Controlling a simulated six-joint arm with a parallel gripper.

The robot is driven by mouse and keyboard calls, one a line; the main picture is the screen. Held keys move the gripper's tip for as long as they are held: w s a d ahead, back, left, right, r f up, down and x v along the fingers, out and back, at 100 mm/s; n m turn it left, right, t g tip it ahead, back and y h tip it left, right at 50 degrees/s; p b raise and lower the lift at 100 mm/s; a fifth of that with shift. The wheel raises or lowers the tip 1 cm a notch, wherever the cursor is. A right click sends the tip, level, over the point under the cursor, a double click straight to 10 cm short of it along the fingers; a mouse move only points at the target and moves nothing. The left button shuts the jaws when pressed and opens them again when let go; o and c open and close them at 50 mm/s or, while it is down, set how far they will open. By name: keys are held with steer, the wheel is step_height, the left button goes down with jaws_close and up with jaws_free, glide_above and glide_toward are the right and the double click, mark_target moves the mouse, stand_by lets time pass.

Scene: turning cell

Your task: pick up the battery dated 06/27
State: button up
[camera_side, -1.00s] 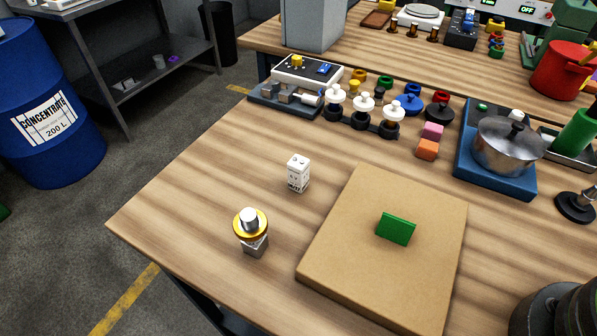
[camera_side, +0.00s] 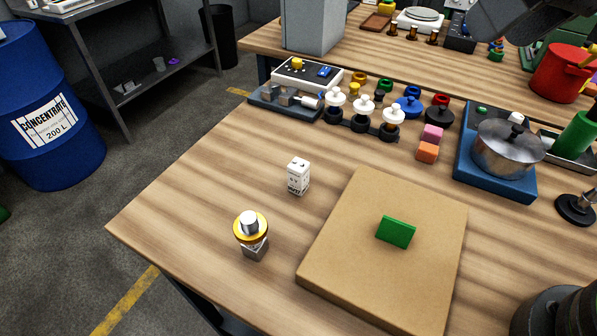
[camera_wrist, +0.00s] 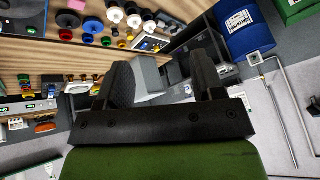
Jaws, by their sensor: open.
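A small white block with dark print and two studs on top, looking like a battery (camera_side: 298,177), stands upright on the wooden table left of the brown board. Its print is too small to read as a date. I cannot pick it out in the wrist view. My gripper (camera_wrist: 160,78) shows in the wrist view with its two dark fingers wide apart and nothing between them. A grey box stands in the background beyond the fingers. My gripper's fingers do not show in the side view, so it is well away from the white block.
A metal block with a yellow ring and pale cylinder (camera_side: 251,234) stands near the white block. A green plate (camera_side: 396,232) is on the brown board (camera_side: 345,275). White knobs on dark bases (camera_side: 363,103), coloured blocks (camera_side: 428,152) and a pot (camera_side: 506,148) are farther back. Table around the white block is clear.

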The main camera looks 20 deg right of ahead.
steer(key=w+a+f+n+g, duration=0.1)
steer(key=w+a+f+n, duration=0.3)
steer(key=w+a+f, duration=0.35)
steer(key=n+g, duration=0.1)
steer(key=n, duration=0.2)
glide_toward(302, 165)
steer(key=f, duration=0.2)
steer(key=x, duration=0.4)
steer(key=shift+w, duration=0.35)
steer(key=shift+a+x, duration=0.15)
steer(key=shift+x, duration=1.3)
steer(key=shift+a+x, duration=0.15)
steer(key=shift+x, duration=1.3)
steer(key=shift+r, duration=0.1)
steer(key=shift+c, duration=0.3)
steer(key=c, duration=1)
